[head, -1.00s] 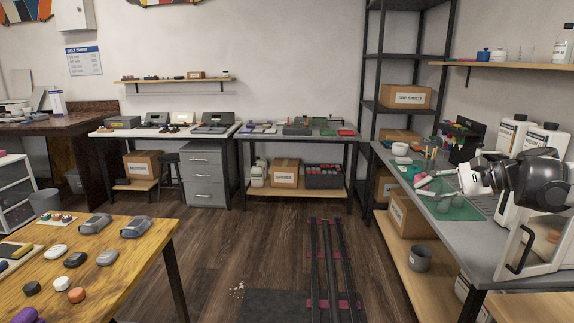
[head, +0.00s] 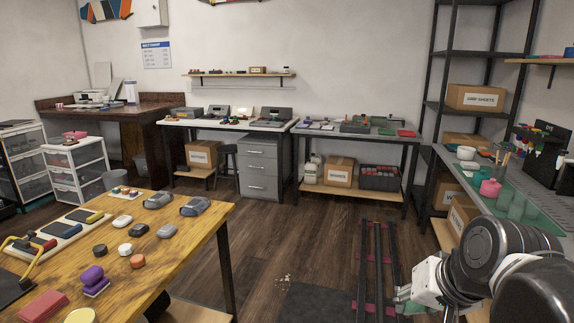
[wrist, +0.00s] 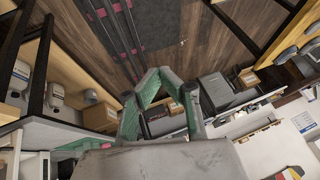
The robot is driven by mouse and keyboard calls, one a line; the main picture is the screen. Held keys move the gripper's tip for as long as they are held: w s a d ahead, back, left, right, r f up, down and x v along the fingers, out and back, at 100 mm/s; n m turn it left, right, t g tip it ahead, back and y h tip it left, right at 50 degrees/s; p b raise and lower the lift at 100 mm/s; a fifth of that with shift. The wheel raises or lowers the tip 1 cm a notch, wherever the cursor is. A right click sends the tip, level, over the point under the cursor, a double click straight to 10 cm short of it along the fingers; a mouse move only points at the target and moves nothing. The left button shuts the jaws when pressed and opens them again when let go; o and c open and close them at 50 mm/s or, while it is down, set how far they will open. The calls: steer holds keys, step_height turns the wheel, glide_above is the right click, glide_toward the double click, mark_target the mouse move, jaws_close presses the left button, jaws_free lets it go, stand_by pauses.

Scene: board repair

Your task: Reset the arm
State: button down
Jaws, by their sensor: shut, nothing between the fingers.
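My arm reaches in from the lower right of the head view, over the floor beside the right bench. My gripper (head: 403,297) points left there and is partly cut off by the bottom edge. In the wrist view, the green-grey fingers of my gripper (wrist: 161,73) come together at the tips with nothing between them. The picture is tilted, with the floor at the top and benches below. My gripper is clear of the bench tops and holds nothing.
The right bench (head: 545,205) carries a pink jar (head: 490,189) and a green mat. A wooden table (head: 190,245) with small parts stands at the left. Dark floor rails (head: 378,255) run between them. Open floor (head: 285,230) lies in the middle.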

steer(key=s+a+f+n+t+h, duration=0.1)
steer(key=s+f+n, duration=0.2)
steer(key=s+f, duration=0.1)
step_height(320, 180, up, 13)
steer(key=p, duration=1.1)
